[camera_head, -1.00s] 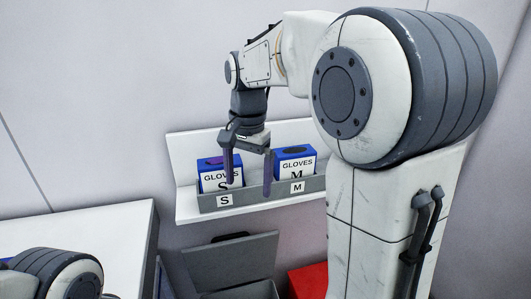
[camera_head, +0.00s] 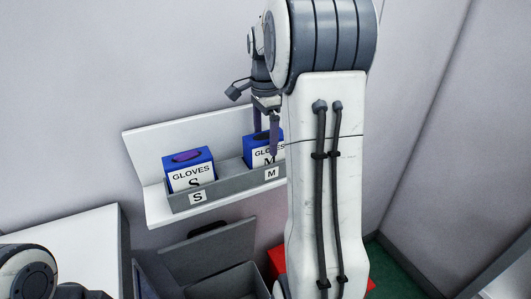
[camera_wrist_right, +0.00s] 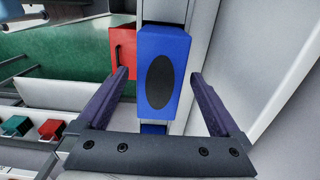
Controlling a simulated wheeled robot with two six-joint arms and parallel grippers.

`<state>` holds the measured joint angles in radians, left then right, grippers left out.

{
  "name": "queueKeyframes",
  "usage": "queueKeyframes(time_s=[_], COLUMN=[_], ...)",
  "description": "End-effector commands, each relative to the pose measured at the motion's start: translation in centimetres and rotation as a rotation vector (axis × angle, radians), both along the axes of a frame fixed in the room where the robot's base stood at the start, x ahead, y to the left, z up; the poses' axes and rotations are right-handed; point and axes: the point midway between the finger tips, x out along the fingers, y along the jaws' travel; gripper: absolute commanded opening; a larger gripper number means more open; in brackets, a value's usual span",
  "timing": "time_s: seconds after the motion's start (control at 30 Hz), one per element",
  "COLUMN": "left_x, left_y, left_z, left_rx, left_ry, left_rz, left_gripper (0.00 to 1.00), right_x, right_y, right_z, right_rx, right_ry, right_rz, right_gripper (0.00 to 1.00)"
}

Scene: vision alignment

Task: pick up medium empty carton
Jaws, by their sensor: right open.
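The medium glove carton (camera_head: 256,153) is blue with a white label marked M. It stands in the right part of a grey shelf holder (camera_head: 233,185). In the right wrist view the carton (camera_wrist_right: 178,45) shows a dark oval opening on top, with no glove visible in it. My right gripper (camera_head: 266,138) is open above the carton, its fingers pointing down. In the wrist view its fingers (camera_wrist_right: 160,75) lie on either side of the carton, with gaps to both. My right arm hides part of the carton and holder in the head view. My left gripper is out of view.
A small glove carton (camera_head: 190,172) marked S, with purple in its opening, stands left in the holder. The white shelf (camera_head: 150,150) has a back wall. Below are a grey lidded bin (camera_head: 225,245) and a red box (camera_head: 277,260). A white surface (camera_head: 75,245) is at left.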

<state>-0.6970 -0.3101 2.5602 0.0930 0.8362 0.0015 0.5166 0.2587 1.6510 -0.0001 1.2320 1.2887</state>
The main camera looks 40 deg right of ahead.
Motion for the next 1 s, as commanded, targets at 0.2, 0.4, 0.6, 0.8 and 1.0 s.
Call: queueKeyframes(time_s=[0.2, 0.4, 0.6, 0.8, 1.0], left_x=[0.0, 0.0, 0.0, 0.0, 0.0], left_y=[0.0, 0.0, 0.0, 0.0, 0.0], left_z=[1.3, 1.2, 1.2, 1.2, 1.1], left_rx=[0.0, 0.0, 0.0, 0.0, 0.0], left_ry=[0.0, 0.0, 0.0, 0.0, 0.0], left_rz=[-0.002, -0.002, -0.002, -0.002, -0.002], left_gripper=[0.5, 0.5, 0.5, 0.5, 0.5], right_x=[-0.1, 0.0, 0.0, 0.0, 0.0], right_y=[-0.1, -0.2, -0.2, -0.2, -0.2], right_z=[-2.8, -3.4, -3.4, -3.4, -3.1], right_rx=[0.002, 0.0, 0.0, 0.0, -0.001], right_ry=[0.003, 0.0, 0.0, 0.0, -0.002], right_rz=[-0.002, -0.002, -0.002, -0.001, -0.001], right_gripper=[1.0, 1.0, 0.58, 0.12, 0.11])
